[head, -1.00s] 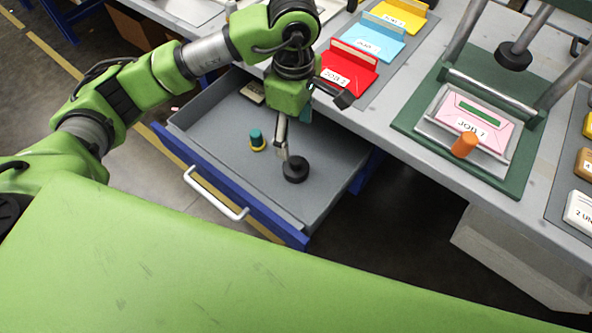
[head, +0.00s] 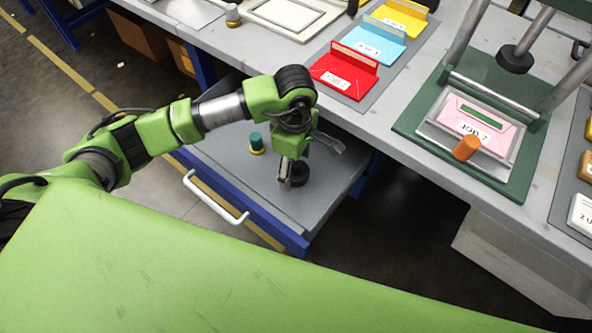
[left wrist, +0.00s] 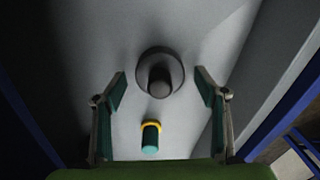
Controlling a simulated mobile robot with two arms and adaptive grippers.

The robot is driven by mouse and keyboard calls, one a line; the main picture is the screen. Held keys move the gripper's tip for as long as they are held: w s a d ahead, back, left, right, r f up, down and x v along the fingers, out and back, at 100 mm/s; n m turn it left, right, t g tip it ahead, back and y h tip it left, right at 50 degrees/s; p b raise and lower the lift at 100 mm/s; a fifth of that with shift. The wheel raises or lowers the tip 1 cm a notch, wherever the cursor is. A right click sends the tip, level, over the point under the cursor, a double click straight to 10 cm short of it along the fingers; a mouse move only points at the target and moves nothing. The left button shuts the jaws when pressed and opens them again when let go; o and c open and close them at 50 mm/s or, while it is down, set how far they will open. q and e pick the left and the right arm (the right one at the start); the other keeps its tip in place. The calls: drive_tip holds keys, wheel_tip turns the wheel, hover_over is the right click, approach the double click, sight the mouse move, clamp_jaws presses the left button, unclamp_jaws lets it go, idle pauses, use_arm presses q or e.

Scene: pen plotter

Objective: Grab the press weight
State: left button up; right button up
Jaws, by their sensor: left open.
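The press weight, a dark round disc with a knob (head: 299,176), stands upright on the floor of the open drawer. It also shows in the left wrist view (left wrist: 160,73), centred between the fingers and a little beyond their tips. My left gripper (head: 309,167) is over the weight in the drawer, pointing down. Its fingers are spread wide and hold nothing; a gap shows on both sides of the weight in the left wrist view. In the head view the gripper partly hides the weight. My right gripper is not in view.
The drawer (head: 215,165) has a blue front and white handle (head: 215,198). A teal peg with a yellow ring (head: 257,143) stands left of the weight. The bench above holds coloured job folders (head: 345,75) and a green press (head: 480,150) with a pink job card.

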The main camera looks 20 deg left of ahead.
use_arm(q)
clamp_jaws()
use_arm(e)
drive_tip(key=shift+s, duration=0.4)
use_arm(q)
drive_tip(key=shift+r, duration=0.15)
